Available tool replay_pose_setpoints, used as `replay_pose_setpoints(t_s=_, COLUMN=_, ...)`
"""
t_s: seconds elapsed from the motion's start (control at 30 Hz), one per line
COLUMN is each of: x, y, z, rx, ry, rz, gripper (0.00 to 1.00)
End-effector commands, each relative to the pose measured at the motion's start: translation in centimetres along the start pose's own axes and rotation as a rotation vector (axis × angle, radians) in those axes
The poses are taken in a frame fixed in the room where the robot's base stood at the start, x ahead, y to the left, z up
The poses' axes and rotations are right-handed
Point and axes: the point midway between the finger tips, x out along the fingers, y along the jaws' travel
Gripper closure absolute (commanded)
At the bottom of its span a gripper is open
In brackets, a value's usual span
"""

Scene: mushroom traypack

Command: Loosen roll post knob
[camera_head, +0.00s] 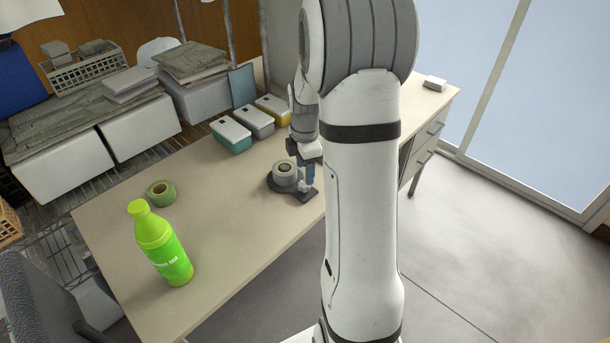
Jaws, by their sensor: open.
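A roll holder stands on the desk in the middle of the camera_head view. It has a dark base (303,196) and carries a grey roll (285,172) with a pale core. A small pale part (305,187) shows at its right side; I cannot tell whether it is the knob. My gripper (308,178) points down at the right side of the holder, beside the roll, with its fingers open. The fingertips are small here, and I cannot tell whether they touch the holder. My arm partly hides the area to the right.
A green tape roll (160,193) and a green bottle (160,243) stand on the desk (225,235) to the left. Several lidded boxes, including a teal one (232,135) and a yellow one (273,109), line the back edge. The front desk edge is clear.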

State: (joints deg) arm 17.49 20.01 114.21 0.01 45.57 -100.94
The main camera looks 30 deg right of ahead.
Motion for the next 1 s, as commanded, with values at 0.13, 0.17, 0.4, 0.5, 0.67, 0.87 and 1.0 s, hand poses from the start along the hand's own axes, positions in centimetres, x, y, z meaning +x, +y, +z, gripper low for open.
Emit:
replay_pose_setpoints(t_s=0.13, x=-2.2, y=0.1, z=0.0, rx=0.000, ry=0.000, rz=0.003, gripper=0.46)
replay_pose_setpoints(t_s=0.17, x=-2.4, y=0.1, z=0.0, rx=0.000, ry=0.000, rz=0.003, gripper=0.46)
replay_pose_setpoints(t_s=0.4, x=-3.1, y=0.1, z=0.0, rx=0.000, ry=0.000, rz=0.000, gripper=0.46)
replay_pose_setpoints(t_s=0.5, x=-3.1, y=0.1, z=0.0, rx=0.000, ry=0.000, rz=0.000, gripper=0.46)
replay_pose_setpoints(t_s=0.67, x=-3.0, y=0.1, z=0.0, rx=0.000, ry=0.000, rz=0.000, gripper=0.46)
replay_pose_setpoints(t_s=0.87, x=-4.0, y=-0.4, z=-0.5, rx=0.033, ry=-0.001, rz=0.008, gripper=0.46)
replay_pose_setpoints(t_s=1.0, x=-7.6, y=-2.5, z=-2.5, rx=0.193, ry=-0.002, rz=0.037, gripper=0.46)
